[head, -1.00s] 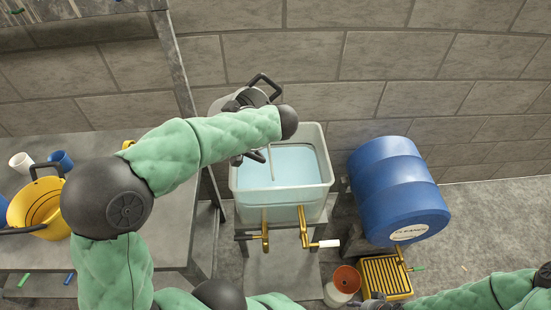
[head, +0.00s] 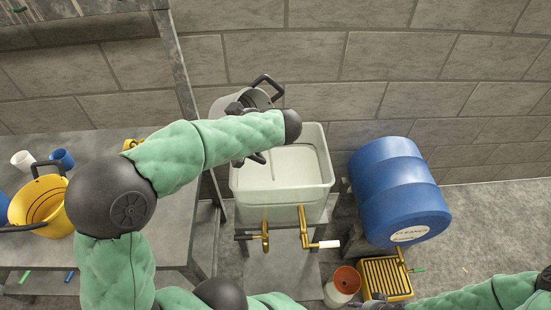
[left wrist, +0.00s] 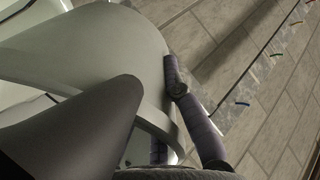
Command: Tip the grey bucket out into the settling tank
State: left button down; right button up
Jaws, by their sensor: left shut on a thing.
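The grey bucket (head: 222,102) is at the tank's back left corner in the head view, tilted, with a black handle (head: 268,82) at its upper right. My left forearm hides much of it. My left gripper (head: 243,104) is shut on the bucket, its fingers partly hidden. In the left wrist view the bucket's grey wall (left wrist: 95,35) fills the upper left, close to the dark fingers. The settling tank (head: 325,165) is a pale open basin; its visible inside looks plain off-white. My right gripper (head: 376,301) is at the bottom edge, its fingers unclear.
A blue drum (head: 395,190) lies right of the tank. Brass taps (head: 303,225) stick out from the tank's front. A yellow bucket (head: 40,205) and cups stand on the left table (head: 180,225). A reddish pot (head: 346,278) and a yellow grated box (head: 385,278) are on the floor.

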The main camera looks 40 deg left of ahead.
pick_arm(q)
jog(key=shift+d+y, duration=0.6)
jog(key=shift+y, duration=0.2)
pick_arm(e)
jog(key=shift+w+d, duration=0.55)
jog(key=shift+w, duration=0.05)
dwell(1.4)
pick_arm(q)
jog(key=shift+d, duration=0.2)
pick_arm(e)
jog(key=shift+d+f, duration=0.2)
jog(key=shift+d, duration=0.05)
pick_arm(q)
jog(key=shift+w+b, duration=0.1)
jog(key=shift+b, duration=0.4)
pick_arm(e)
jog(key=shift+s+d+f, duration=0.1)
jog(key=shift+d+f, duration=0.05)
jog(key=shift+f, duration=0.1)
